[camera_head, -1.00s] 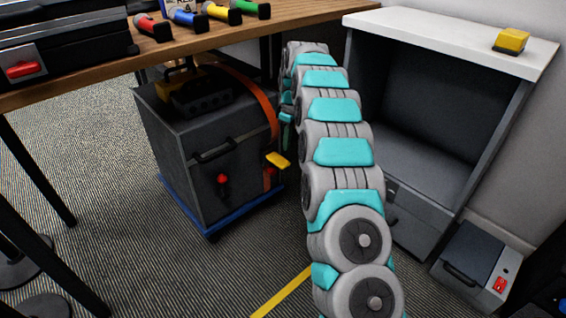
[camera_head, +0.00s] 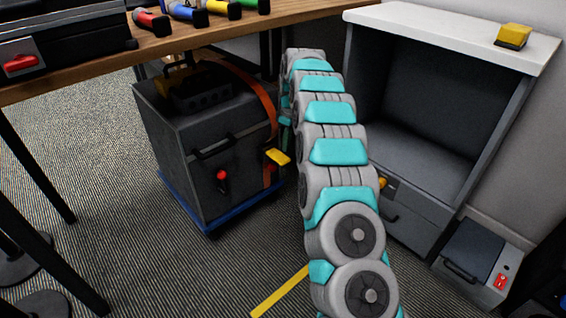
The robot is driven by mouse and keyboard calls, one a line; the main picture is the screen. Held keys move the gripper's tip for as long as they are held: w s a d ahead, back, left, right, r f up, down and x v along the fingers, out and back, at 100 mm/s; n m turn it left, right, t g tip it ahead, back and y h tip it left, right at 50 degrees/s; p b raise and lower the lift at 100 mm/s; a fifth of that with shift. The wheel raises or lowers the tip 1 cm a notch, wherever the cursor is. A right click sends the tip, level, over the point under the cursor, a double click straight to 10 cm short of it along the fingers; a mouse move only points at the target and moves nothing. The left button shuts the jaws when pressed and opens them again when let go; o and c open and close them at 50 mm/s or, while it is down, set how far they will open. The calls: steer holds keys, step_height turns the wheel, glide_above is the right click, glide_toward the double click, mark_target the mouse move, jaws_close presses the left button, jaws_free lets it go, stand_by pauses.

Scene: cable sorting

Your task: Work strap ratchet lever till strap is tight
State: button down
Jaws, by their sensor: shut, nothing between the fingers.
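An orange strap (camera_head: 264,98) runs over the top and down the front of a dark grey case (camera_head: 225,150) under the table. A yellow lever (camera_head: 277,157), which looks like the ratchet lever, sticks out at the strap's lower front, by the case's right edge. Whether the strap is tight or slack I cannot tell. My grey and teal arm rises from the bottom and bends down at its far end, just right of the case. My gripper is hidden behind my own arm, so its contact with the lever or strap does not show.
The case stands on a blue wheeled base (camera_head: 216,226) and has a red knob (camera_head: 221,175). A wooden table (camera_head: 205,40) overhangs it. An open grey cabinet (camera_head: 405,135) stands close on the right. A low grey box (camera_head: 478,262) is on the floor.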

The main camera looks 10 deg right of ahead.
mark_target(286, 160)
steer(key=shift+w+a+f+b, duration=0.15)
steer(key=shift+f+b, duration=0.45)
steer(key=shift+f, duration=1.6)
steer(key=shift+f, duration=2.1)
steer(key=shift+s+d+r, duration=0.3)
steer(key=shift+s+d, duration=0.15)
steer(key=shift+d, duration=0.15)
steer(key=shift+s+d+r, duration=0.25)
steer(key=shift+s+d, duration=0.2)
steer(key=shift+d, duration=0.15)
steer(key=shift+r, duration=0.1)
